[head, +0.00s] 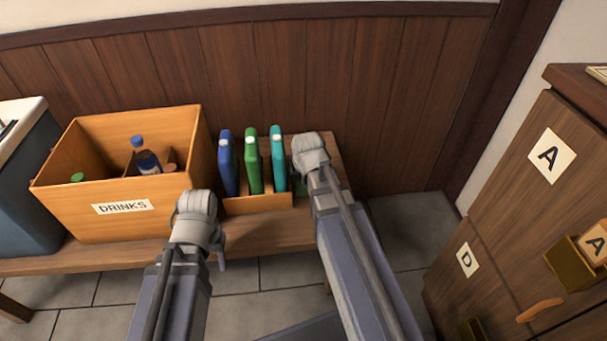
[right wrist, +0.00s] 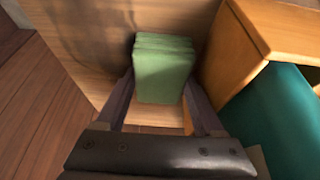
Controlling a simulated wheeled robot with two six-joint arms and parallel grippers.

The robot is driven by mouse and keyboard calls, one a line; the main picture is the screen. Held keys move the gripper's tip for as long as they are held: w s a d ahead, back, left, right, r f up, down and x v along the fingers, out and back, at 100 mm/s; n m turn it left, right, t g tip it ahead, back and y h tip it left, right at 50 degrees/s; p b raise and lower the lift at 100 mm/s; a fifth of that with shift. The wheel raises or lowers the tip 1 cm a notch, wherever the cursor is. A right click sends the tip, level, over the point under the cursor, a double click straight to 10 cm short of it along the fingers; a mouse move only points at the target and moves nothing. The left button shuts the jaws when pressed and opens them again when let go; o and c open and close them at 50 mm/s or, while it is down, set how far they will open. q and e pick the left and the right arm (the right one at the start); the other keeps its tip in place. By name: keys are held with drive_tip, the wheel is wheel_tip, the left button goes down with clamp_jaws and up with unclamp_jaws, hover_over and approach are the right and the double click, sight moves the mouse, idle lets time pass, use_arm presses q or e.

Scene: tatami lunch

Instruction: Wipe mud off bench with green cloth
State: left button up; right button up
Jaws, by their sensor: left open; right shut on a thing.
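The green cloth (right wrist: 163,72) is a folded pad at the bench's right end, between the two fingers of my right gripper (right wrist: 160,98), which is shut on it. In the head view my right arm hides most of the cloth and the right gripper's fingers. The wooden bench (head: 262,240) runs along the wall. My left gripper (head: 221,262) is open and empty, in front of the bench below the drinks box; its fingers are partly hidden by its own wrist.
An orange DRINKS box (head: 110,215) with bottles stands on the bench. Right of it, a low holder (head: 255,205) keeps blue, green and teal upright binders, close beside my right gripper. A dark bin (head: 30,190) is far left; wooden cabinets (head: 500,220) stand right.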

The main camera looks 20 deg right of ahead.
drive_tip(key=shift+s+a+f, duration=0.15)
drive_tip(key=shift+s+a, duration=0.35)
drive_tip(key=shift+a, duration=0.05)
drive_tip(key=shift+s+d, duration=0.2)
drive_tip(key=shift+d, duration=0.55)
drive_tip(key=shift+s+d, duration=0.1)
drive_tip(key=shift+d, duration=1.15)
drive_tip(key=shift+d, duration=0.1)
drive_tip(key=shift+d, duration=0.2)
drive_tip(key=shift+s+d+r, duration=0.1)
drive_tip(key=shift+s+d, duration=0.05)
drive_tip(key=shift+d, duration=0.55)
drive_tip(key=shift+s+d+r, duration=0.1)
drive_tip(key=shift+s+d, duration=0.05)
drive_tip(key=shift+d, duration=0.5)
drive_tip(key=shift+s+d, duration=0.1)
drive_tip(key=shift+d, duration=0.25)
